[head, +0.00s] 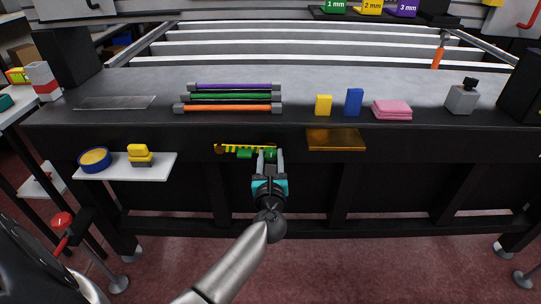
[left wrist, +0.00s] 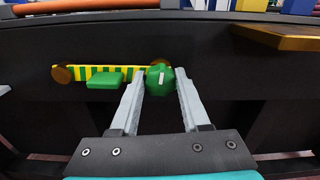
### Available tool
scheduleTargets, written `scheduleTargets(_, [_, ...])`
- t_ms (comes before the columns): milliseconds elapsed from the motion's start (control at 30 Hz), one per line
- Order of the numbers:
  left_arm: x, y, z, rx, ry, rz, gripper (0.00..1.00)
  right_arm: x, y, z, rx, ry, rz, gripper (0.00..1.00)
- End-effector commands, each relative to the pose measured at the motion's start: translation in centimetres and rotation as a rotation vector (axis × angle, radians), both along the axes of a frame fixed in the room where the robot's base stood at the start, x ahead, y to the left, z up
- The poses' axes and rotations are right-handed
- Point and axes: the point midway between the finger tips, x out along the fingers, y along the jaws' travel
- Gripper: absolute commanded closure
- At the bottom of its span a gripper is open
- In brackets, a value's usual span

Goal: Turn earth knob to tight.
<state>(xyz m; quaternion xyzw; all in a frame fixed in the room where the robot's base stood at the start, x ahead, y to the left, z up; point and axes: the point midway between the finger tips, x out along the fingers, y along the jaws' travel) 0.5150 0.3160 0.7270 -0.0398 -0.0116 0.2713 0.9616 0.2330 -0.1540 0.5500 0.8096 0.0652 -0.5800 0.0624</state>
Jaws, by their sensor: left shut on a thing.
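The earth knob is a green faceted knob with a pale mark (left wrist: 160,79), on the dark front face of the table. It also shows in the head view (head: 271,154), partly covered by my gripper. My left gripper (left wrist: 160,85) is shut on the knob, one finger on each side. In the head view my left gripper (head: 269,160) reaches up to the table front from below. The pale mark on the knob stands close to upright. Left of the knob is a green block (left wrist: 104,81) below a yellow-and-green striped strip (left wrist: 90,73). My right gripper is not in view.
A brass plate (head: 336,140) juts from the table front to the right. A white shelf (head: 110,171) with a blue-and-yellow roll (head: 95,159) and yellow blocks (head: 140,155) is at left. Coloured rods (head: 230,97) lie on the table above.

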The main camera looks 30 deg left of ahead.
Motion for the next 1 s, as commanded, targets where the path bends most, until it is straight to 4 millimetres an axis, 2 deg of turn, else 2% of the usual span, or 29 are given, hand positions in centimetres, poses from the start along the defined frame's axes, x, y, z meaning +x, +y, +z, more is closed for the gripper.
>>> scheduleTargets(733, [0.0,-0.2,0.0,0.588,0.366,-0.001,1.0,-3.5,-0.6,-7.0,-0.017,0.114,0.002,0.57])
scheduleTargets(1000, [0.0,-0.2,-0.1,0.807,0.5,-0.003,1.0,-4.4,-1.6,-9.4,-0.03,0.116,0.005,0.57])
